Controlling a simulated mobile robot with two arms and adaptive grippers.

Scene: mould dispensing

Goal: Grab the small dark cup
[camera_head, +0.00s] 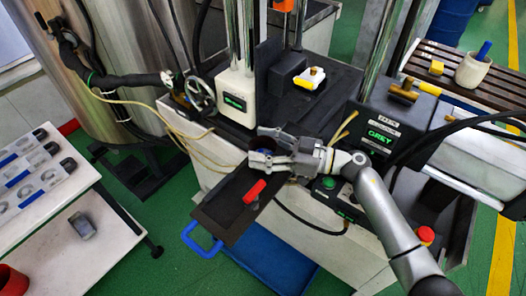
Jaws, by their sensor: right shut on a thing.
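My right gripper (262,152) reaches in from the lower right, over the dark flat plate (225,208) at the front of the machine. It is shut on a small dark cup (263,145). Only a dark edge of the cup shows between the fingers, and the fingers hide the rest. I cannot tell whether the cup touches the surface below. My left gripper does not show.
A red-handled item (255,191) lies on the plate near my gripper, and a blue handle (201,240) sticks out at its front. A valve wheel (200,95) and beige hoses are to the left. A white table (75,255) is at far left. A grey pot (472,72) stands upper right.

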